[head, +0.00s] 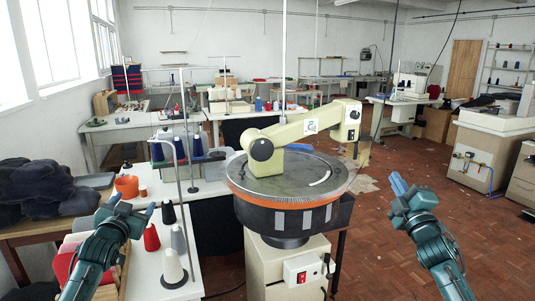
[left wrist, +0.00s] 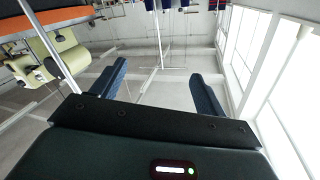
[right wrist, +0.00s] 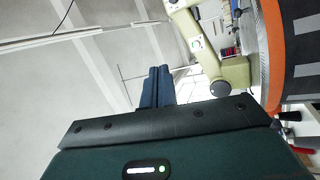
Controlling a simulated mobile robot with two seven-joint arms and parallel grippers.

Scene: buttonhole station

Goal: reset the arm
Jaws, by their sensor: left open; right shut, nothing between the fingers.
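The task names the arm; in the head view both of my arms are raised. My left gripper (head: 130,208) is at the lower left, over the white table with thread cones. In the left wrist view its two fingers (left wrist: 155,85) stand wide apart with nothing between them. My right gripper (head: 401,186) is at the right, over open floor and apart from the round machine. In the right wrist view its fingers (right wrist: 158,86) are together and empty. A beige machine arm (head: 305,132) extends over the round dial (head: 290,178); it also shows in the right wrist view (right wrist: 215,50).
The round machine's base (head: 288,268) with a red switch stands in the middle between my grippers. Dark folded cloth (head: 40,185) lies farther left.

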